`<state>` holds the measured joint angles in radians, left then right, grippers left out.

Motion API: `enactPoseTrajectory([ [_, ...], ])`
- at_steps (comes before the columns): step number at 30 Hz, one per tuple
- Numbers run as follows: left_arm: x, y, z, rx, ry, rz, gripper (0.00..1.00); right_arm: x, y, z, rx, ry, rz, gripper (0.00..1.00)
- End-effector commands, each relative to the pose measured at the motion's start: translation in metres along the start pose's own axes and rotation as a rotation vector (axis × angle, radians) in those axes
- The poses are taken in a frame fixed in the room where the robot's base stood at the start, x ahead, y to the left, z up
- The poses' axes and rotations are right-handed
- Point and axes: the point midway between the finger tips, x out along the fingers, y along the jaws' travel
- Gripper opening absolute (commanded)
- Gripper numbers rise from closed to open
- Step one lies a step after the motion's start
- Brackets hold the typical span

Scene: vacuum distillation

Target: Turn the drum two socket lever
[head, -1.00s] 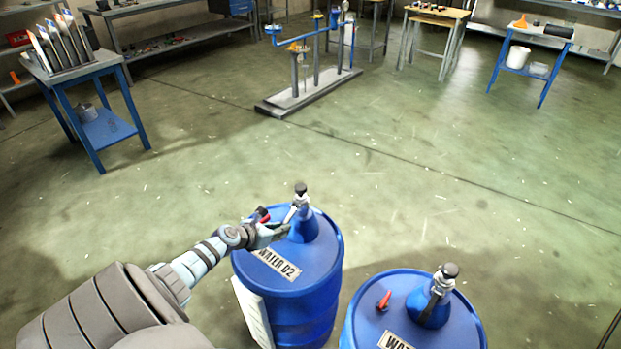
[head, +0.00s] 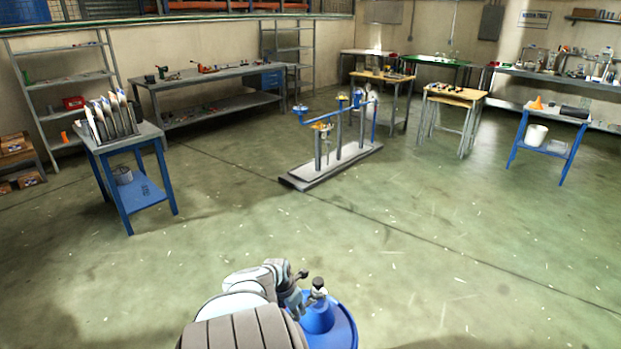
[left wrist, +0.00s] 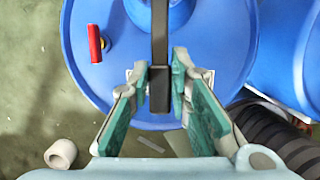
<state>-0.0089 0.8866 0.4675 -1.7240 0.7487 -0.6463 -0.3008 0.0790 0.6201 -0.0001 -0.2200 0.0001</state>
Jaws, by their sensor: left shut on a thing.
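A blue drum (head: 343,325) stands at the bottom of the head view, its lower part out of frame. A blue cone with a dark-capped socket fitting (head: 318,284) rises from its top. My left gripper (head: 305,297) is beside this fitting. In the left wrist view, the drum top (left wrist: 215,75) lies below, and the dark socket lever (left wrist: 160,90) runs between my green-padded fingers (left wrist: 160,82). The gripper is shut on the lever. A red-handled part (left wrist: 95,43) sits on the drum top. My right gripper is not in view.
A second blue drum (left wrist: 298,35) stands close at right in the left wrist view. A blue table (head: 140,145) stands at left, and a low stand with posts (head: 335,165) stands farther off. The green floor between is clear.

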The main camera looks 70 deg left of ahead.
Motion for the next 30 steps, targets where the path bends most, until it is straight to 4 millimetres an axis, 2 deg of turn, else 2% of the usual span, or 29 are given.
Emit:
enactPoseTrajectory([
  [3,-0.0027,0.0054,-0.0025,-0.010,0.012,0.005,0.00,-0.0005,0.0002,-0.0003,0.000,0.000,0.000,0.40],
  [14,-0.0027,0.0055,-0.0034,-0.008,0.017,0.005,0.00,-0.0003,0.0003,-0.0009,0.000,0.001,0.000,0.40],
  [15,-0.0027,0.0055,-0.0033,-0.008,0.017,0.005,0.21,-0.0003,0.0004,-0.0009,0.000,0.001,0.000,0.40],
  [18,-0.0024,0.0049,-0.0030,-0.007,0.017,0.004,0.37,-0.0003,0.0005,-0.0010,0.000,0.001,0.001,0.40],
  [30,-0.0056,0.0069,-0.0021,-0.004,0.014,0.008,0.38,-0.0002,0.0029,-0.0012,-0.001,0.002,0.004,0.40],
])
